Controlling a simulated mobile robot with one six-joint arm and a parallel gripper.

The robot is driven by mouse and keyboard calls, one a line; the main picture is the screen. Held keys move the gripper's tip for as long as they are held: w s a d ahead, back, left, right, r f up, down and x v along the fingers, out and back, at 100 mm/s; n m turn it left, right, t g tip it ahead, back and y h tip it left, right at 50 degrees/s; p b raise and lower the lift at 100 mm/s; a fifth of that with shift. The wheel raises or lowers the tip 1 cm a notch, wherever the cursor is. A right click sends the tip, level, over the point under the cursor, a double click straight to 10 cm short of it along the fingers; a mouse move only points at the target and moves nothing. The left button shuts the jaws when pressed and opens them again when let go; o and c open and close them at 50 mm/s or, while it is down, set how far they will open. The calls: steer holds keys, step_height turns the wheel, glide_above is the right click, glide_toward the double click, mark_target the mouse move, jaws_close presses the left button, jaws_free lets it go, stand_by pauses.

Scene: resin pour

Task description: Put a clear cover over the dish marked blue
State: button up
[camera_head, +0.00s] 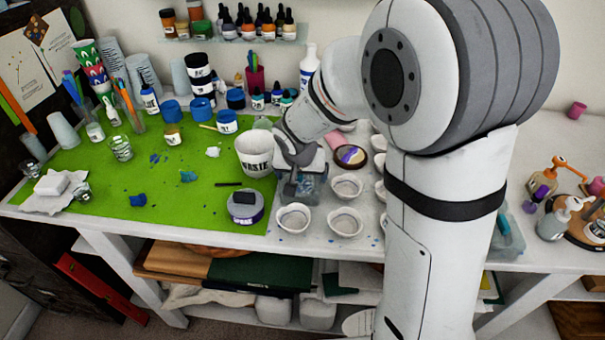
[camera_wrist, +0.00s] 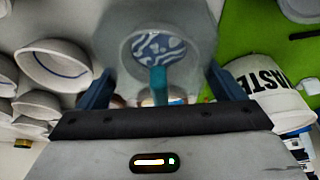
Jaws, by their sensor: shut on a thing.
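My gripper (camera_head: 290,185) is low over the table, just right of the green mat. In the wrist view its two fingers (camera_wrist: 162,88) are shut on a clear, cup-like cover (camera_wrist: 205,30). A blue-and-white swirled disc shows through or inside it, with a teal strip below. White dishes stand to the right of the gripper in the head view, two of them nearest the front (camera_head: 293,219) (camera_head: 346,222). In the wrist view, one dish (camera_wrist: 55,65) at the left has a blue line inside. I cannot match it to one dish in the head view.
A white WASTE cup (camera_head: 254,153) stands close beside the gripper; it also shows in the wrist view (camera_wrist: 262,82). My arm hides part of the table at right. The green mat (camera_head: 200,200) has free room.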

steer(key=o, duration=0.7)
steer(key=shift+o, duration=0.2)
steer(key=shift+v, duration=3.95)
steer(key=shift+w, duration=0.1)
